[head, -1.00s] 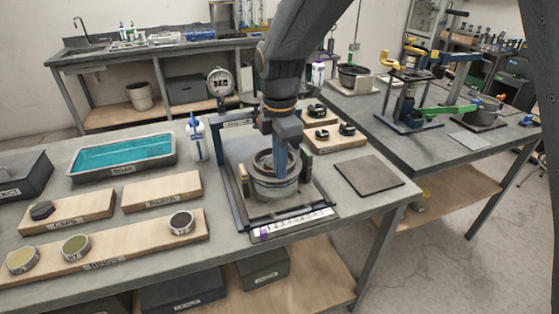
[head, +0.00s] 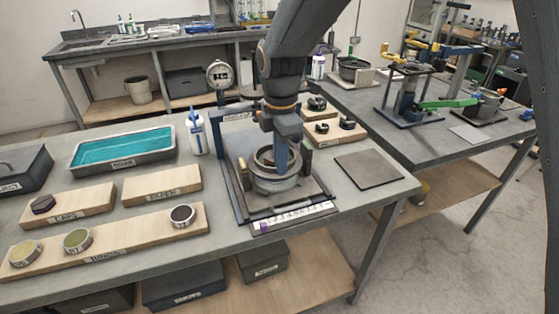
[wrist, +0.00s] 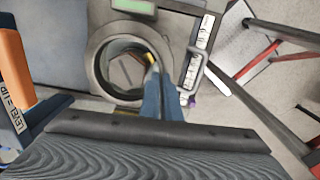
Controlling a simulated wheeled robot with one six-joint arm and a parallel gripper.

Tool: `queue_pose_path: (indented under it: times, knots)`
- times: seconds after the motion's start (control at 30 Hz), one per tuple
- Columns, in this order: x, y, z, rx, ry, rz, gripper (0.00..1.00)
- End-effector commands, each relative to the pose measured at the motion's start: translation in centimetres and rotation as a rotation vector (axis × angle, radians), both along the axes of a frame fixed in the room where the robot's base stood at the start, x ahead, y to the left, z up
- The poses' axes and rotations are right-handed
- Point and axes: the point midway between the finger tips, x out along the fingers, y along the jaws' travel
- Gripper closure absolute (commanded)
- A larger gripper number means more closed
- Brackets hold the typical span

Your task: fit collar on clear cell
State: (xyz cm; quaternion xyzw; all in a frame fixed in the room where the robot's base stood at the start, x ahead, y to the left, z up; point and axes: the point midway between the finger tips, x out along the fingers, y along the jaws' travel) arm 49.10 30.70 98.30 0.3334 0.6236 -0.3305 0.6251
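The clear cell (head: 273,184) appears as a pale round cup in the fixture in the middle of the near bench. A darker grey ring, apparently the collar (head: 262,155), sits at the cell's top; whether it is seated or slightly above is hard to tell. In the wrist view the collar (wrist: 98,70) is a broad round rim with an open middle. My gripper (head: 281,166) points down at the ring's right side. Its blue fingers (wrist: 158,84) are close together across the rim, seemingly shut on its wall. The fingertips are partly hidden.
A fixture plate with a frame (head: 228,200) surrounds the cell. A teal tray (head: 122,149) and wooden boards (head: 163,185) lie left. A dark square pad (head: 369,169) lies right, with bare bench around it.

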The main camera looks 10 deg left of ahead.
Motion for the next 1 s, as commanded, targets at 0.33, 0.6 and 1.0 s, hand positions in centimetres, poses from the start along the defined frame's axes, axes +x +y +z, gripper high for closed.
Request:
queue_pose_path:
  times: [0.33, 0.6, 1.0]
  knots:
    - [0.02, 0.02, -0.01, 0.001, -0.001, 0.000, 1.00]
    - [0.01, 0.01, -0.27, 0.000, 0.000, 0.000, 1.00]
    - [0.02, 0.01, -0.57, 0.000, 0.000, 0.000, 1.00]
